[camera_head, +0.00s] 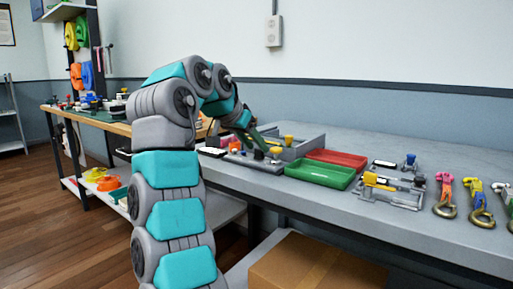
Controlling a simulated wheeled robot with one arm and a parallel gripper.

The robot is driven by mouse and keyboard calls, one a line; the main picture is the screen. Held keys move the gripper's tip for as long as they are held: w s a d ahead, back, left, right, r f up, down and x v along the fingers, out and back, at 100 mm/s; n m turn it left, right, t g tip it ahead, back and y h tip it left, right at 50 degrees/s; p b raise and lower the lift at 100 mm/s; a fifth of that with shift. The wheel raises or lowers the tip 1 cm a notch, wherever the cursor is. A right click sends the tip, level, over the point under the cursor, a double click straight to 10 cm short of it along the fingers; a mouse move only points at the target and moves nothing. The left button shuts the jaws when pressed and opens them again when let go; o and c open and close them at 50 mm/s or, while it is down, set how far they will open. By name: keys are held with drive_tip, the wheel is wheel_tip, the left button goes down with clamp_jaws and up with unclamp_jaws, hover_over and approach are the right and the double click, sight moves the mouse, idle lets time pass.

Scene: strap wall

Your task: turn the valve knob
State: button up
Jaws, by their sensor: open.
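My arm reaches up and over the grey bench (330,205), and my gripper (259,143) points down near the back of the bench's left part. It is open, small in the picture and partly hidden by my own arm. It is above or beside a cluster of small fixtures; I cannot tell whether it touches any of them. A yellow knob (288,140) stands just to its right, by a grey tray. A blue knob (410,159) stands on a small fixture farther right. I cannot tell which of these is the valve knob.
A red tray (338,158) and a green tray (320,174) lie right of my gripper. A grey fixture with yellow parts (388,190) and several hooks with coloured straps (445,196) are farther right. A cardboard box (318,265) is below the bench. A wooden workbench (118,127) stands behind left.

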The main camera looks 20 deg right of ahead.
drive_tip(key=shift+w+d+f, duration=0.3)
drive_tip(key=shift+d+f, duration=0.1)
drive_tip(key=shift+f, duration=0.15)
drive_tip(key=shift+c, duration=0.3)
clamp_jaws()
